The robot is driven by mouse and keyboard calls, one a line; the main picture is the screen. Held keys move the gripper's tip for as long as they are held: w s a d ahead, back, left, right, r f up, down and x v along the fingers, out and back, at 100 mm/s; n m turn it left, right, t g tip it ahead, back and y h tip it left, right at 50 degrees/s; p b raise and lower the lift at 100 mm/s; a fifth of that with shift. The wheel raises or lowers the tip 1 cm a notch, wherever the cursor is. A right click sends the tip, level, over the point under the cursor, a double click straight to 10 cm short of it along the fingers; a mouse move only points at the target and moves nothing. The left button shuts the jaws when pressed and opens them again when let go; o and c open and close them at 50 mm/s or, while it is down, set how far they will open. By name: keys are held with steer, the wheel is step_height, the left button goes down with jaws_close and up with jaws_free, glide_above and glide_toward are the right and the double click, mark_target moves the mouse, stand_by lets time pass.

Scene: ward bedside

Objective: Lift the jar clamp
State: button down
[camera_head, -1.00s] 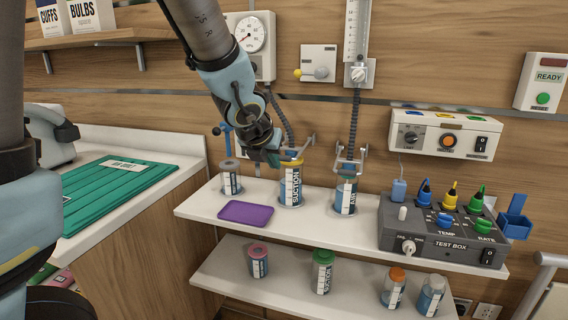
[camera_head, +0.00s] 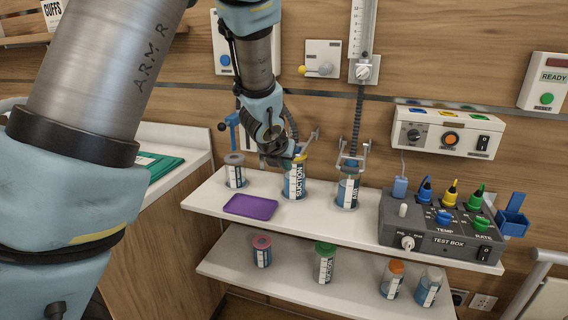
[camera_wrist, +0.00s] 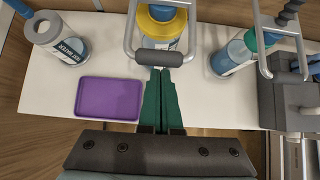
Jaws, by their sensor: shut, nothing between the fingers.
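The suction jar (camera_head: 294,182), with a yellow lid, stands on the upper white shelf. Its metal jar clamp (camera_head: 308,141) shows partly behind my gripper (camera_head: 295,158) in the head view. In the wrist view the clamp (camera_wrist: 131,28) is a U-shaped bail over the yellow lid, with a dark grey grip bar (camera_wrist: 160,58) across its near end. My gripper's green fingers (camera_wrist: 160,74) are shut together and empty, with the tips at the near edge of that bar. I cannot tell whether they touch it. A similar clamp (camera_head: 356,148) stands over the air jar (camera_head: 347,190) to the right.
A grey-lidded water jar (camera_wrist: 62,38) and a purple tray (camera_wrist: 108,98) lie left of the suction jar. The test box (camera_head: 440,228) occupies the shelf's right end. The lower shelf (camera_head: 285,275) holds several jars. A wooden wall stands close behind.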

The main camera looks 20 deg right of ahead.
steer(key=shift+w+d+r+p, duration=0.15)
steer(key=shift+r+p, duration=0.15)
steer(key=shift+r, duration=0.35)
